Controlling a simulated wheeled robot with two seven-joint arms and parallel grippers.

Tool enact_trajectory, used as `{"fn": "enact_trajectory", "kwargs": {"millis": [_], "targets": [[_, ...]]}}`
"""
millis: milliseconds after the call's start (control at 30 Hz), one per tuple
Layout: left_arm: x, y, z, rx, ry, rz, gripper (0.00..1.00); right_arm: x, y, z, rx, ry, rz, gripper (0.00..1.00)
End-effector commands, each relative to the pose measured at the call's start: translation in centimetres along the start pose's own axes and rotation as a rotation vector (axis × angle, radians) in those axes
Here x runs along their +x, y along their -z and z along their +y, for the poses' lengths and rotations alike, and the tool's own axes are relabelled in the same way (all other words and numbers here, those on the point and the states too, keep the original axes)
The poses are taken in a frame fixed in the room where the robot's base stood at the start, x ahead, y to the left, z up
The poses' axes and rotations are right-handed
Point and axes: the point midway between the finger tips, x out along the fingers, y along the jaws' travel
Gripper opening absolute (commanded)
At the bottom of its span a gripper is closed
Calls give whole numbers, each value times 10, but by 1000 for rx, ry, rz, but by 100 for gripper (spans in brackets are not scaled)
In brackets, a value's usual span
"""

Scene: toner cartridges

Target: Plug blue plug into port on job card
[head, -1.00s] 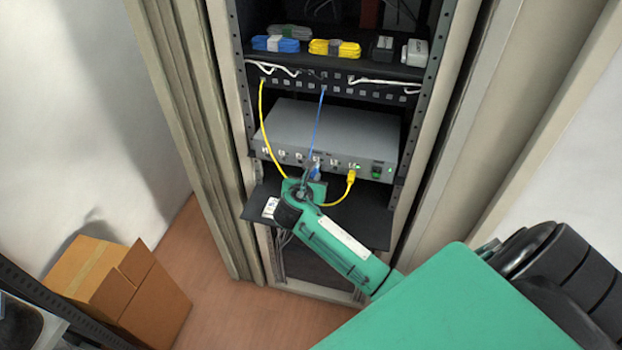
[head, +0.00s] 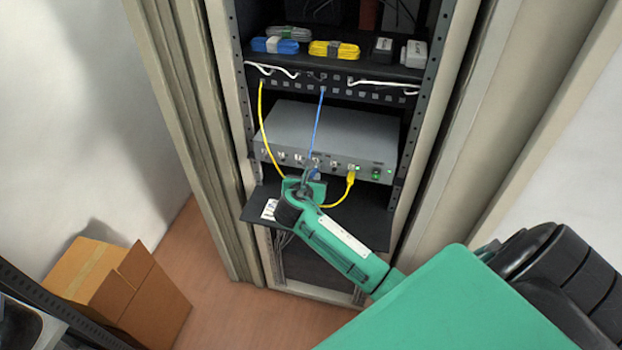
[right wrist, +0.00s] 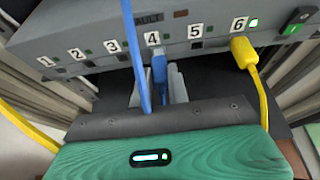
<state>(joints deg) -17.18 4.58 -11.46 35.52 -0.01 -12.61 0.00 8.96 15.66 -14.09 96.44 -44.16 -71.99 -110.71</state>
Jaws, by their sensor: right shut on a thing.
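The blue plug (right wrist: 159,72) is held between the fingers of my right gripper (right wrist: 162,86), and its blue cable (right wrist: 136,50) runs upward. In the right wrist view the plug's front end is at the port labelled 4 (right wrist: 153,40) on the grey device (head: 330,131). I cannot tell how deep it sits, and the small light beside label 4 looks unlit. My right gripper also shows in the head view (head: 312,178) at the device's front. The job card (head: 270,209) lies at the left of the black shelf; its print is too small to read. My left gripper is out of view.
A yellow plug (right wrist: 244,54) sits in port 6, with a lit green light beside it. Its yellow cable (head: 263,130) loops left close to my gripper. A patch panel (head: 350,90) is above the device. The black shelf (head: 350,217) extends below.

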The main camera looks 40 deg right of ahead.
Motion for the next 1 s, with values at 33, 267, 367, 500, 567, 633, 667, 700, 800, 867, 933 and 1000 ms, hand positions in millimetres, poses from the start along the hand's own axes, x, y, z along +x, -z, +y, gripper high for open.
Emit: {"fn": "enact_trajectory", "kwargs": {"millis": [33, 267, 367, 500, 567, 633, 667, 700, 800, 867, 933, 1000], "targets": [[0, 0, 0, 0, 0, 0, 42, 1, 0, 0, 0, 0, 0, 0], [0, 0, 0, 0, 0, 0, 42, 4, -2, 0, 0, 0, -1, 0], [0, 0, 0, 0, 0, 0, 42, 6, -2, 0, -1, 0, -1, 0], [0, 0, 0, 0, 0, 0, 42, 8, -3, 0, -1, 1, -1, 0], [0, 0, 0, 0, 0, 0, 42, 8, -3, 0, 0, 1, -1, 0], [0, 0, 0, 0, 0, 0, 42, 9, -4, 0, 0, 1, -1, 0], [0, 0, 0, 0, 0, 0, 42, 10, -4, 0, 0, 1, -1, 0], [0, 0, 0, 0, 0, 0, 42, 10, -4, 0, 0, 1, -1, 0], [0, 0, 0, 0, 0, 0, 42, 12, -5, 0, 0, 1, -1, 0], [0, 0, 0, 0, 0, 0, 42, 12, -6, 0, 0, 1, -1, 0], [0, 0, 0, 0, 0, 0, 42, 12, -5, 0, 0, 1, -1, 29], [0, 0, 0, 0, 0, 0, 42, 12, -5, 0, 0, 1, -1, 42]]}}
